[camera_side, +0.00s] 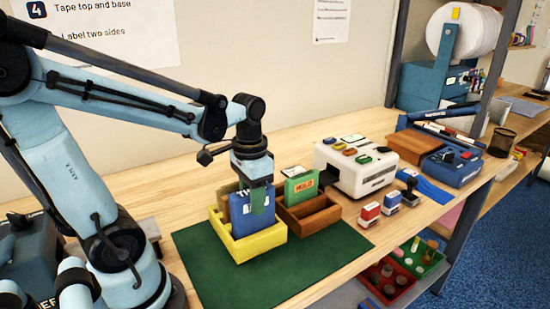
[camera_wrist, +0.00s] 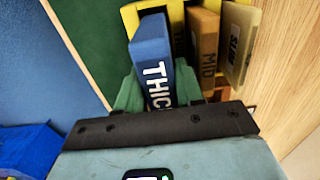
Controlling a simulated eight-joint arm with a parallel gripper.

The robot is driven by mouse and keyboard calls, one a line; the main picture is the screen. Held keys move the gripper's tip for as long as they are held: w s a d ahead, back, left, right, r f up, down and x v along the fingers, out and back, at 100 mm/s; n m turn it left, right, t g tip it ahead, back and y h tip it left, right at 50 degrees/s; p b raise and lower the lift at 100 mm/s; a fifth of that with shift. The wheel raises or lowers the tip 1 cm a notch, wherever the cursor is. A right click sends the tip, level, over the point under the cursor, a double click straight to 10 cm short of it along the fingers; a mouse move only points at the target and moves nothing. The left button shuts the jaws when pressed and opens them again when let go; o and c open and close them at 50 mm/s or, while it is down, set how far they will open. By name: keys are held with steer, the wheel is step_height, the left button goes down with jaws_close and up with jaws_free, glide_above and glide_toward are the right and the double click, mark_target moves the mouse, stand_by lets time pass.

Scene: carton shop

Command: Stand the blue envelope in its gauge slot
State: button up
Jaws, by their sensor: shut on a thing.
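The blue envelope (camera_side: 240,213) is a thick upright block with white lettering. In the side view it stands within the yellow tray (camera_side: 258,243), its lower part hidden by the front wall. Whether its base touches the bottom cannot be seen. My gripper (camera_side: 258,196) is above the tray with its green fingers shut on the blue envelope. In the wrist view the envelope (camera_wrist: 152,62) reads "THIC" and sits between my green fingers (camera_wrist: 157,88). Beside it are a brown envelope (camera_wrist: 204,50) marked "MID" and a tan one (camera_wrist: 240,45) marked "SLIM".
A white machine (camera_side: 355,168) and stamps (camera_side: 370,213) are further right. The green mat (camera_side: 230,283) is clear in front.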

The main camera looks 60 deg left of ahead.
steer(key=shift+f, duration=1.2)
stand_by(0.3)
steer(key=o, duration=1.1)
steer(key=shift+r, duration=3)
steer(key=shift+w+d+f+t, duration=0.1)
steer(key=shift+w+d+t, duration=0.3)
steer(key=shift+d+t, duration=0.75)
steer(key=shift+w+d+r+t, duration=0.1)
steer(key=shift+w+d+t, duration=0.3)
steer(key=shift+d+t, duration=0.75)
steer(key=shift+w+d+f+t, duration=0.1)
steer(key=shift+w+d+t, duration=0.3)
steer(key=shift+d+t, duration=0.7)
